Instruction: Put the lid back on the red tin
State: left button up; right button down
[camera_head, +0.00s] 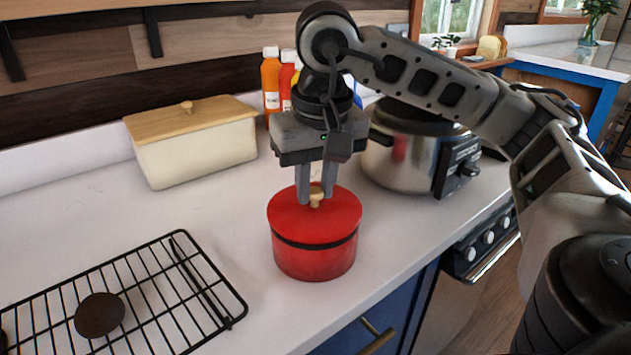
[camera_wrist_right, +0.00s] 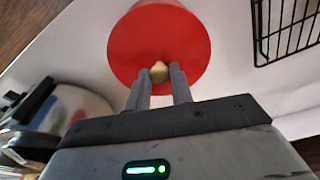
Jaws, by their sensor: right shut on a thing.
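The red tin (camera_head: 314,261) stands upright on the white counter. Its red lid (camera_head: 289,214) is on top of it, looking level, with a dark band showing between lid and body. I cannot tell whether the lid is fully seated. My right gripper (camera_head: 315,201) comes down from above and is shut on the lid's small tan knob (camera_head: 316,195). In the right wrist view the lid (camera_wrist_right: 160,35) fills the top middle, with the knob (camera_wrist_right: 159,72) between the fingertips of my right gripper (camera_wrist_right: 160,78). My left gripper is not in view.
A black wire rack (camera_head: 150,285) with a dark round disc (camera_head: 99,315) lies at the left. A cream bin with a wooden lid (camera_head: 195,142) and bottles (camera_head: 271,80) stand behind. A steel cooker (camera_head: 400,160) is close on the right. The counter's front edge is near the tin.

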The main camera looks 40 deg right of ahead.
jog(key=shift+f+b, duration=0.2)
jog(key=shift+b, duration=0.25)
dwell(0.9)
jog(key=c, duration=0.7)
grip_release()
jog(key=shift+r, duration=0.15)
jog(key=shift+r+p, duration=2.65)
jog(key=shift+r, duration=0.75)
